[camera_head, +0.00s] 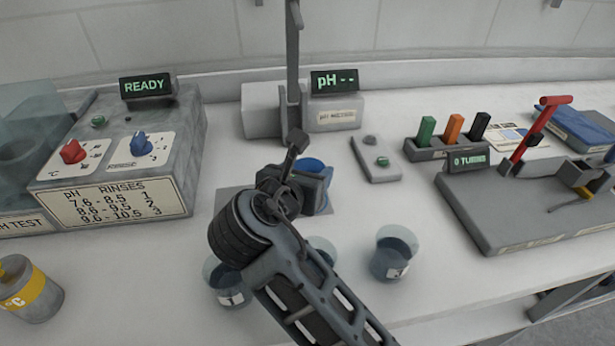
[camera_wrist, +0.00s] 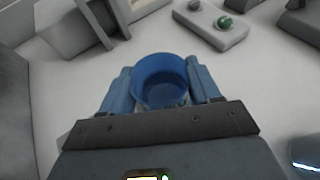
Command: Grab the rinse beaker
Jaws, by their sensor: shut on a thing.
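A blue beaker (camera_wrist: 160,82) sits between the two blue fingers of my gripper (camera_wrist: 160,70), which is shut on its sides in the wrist view. In the head view the beaker (camera_head: 312,165) shows its blue rim behind my gripper (camera_head: 310,190), in front of the pH meter. Most of its body is hidden by my gripper. I cannot tell whether its base touches the grey pad (camera_head: 229,200) beneath. Clear beakers with dark liquid stand nearer: one labelled 1 (camera_head: 228,284) at left, one at right (camera_head: 395,254), and one mostly hidden behind my arm (camera_head: 322,246).
The pH meter (camera_head: 335,113) and its upright post (camera_head: 291,60) stand behind my gripper. A small button box (camera_head: 376,160) lies to the right. The control box (camera_head: 120,160) stands left, the lever machine (camera_head: 530,205) right. Bare bench lies between the button box and the right beaker.

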